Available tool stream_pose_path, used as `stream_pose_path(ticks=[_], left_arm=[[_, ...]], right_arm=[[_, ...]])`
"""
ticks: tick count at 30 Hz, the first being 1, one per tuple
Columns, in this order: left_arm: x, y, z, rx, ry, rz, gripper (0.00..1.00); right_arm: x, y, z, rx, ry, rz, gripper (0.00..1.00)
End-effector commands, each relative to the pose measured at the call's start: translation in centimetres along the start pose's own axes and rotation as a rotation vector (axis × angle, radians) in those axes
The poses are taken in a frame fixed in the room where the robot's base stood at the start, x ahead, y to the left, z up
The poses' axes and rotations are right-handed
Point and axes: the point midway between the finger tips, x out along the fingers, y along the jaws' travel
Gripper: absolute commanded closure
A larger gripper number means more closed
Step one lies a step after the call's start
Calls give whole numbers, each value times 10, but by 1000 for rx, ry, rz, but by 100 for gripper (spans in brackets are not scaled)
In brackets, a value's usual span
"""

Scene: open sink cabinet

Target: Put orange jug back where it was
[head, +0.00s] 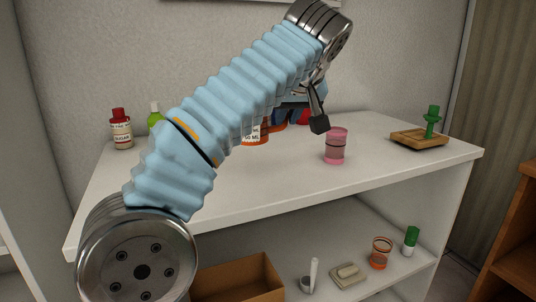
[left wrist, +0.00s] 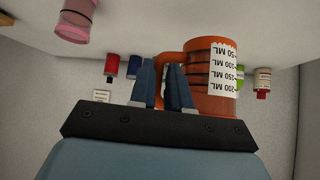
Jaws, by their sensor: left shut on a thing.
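The orange jug (head: 265,130) is at the back middle of the white countertop in the head view, largely hidden behind my left arm. In the left wrist view, the jug (left wrist: 208,78) appears upside down, with a white measuring label on its side. My left gripper (left wrist: 163,88) is shut on the jug's handle, its two dark blue fingers on either side of it. In the head view the fingers are mostly hidden by my arm. I cannot tell whether the jug's base touches the countertop. My right gripper is not in view.
A red-capped sauce bottle (head: 121,130) and a green bottle (head: 154,114) stand at left. A pink cup (head: 335,147) stands right of the jug. Red (left wrist: 111,66) and blue (left wrist: 133,66) items stand near the handle. The front countertop is clear.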

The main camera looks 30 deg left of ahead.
Motion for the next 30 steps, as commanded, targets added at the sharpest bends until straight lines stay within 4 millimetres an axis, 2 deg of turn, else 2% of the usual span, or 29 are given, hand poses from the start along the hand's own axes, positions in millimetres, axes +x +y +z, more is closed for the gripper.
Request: stream_pose_path(ticks=[1, 4, 14, 16, 21, 30], left_arm=[[16, -6, 7, 0, -2, -2, 100], [36, -14, 10, 0, -2, -1, 100], [69, -28, 17, 0, -1, 0, 100], [78, -27, 27, 4, -1, 1, 100], [88, -26, 37, 1, 0, 2, 100], [89, -26, 38, 1, 1, 2, 100]], right_arm=[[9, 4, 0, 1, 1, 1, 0], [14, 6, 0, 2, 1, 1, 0], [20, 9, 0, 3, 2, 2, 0], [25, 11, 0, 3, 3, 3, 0], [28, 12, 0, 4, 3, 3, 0], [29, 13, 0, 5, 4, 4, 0]])
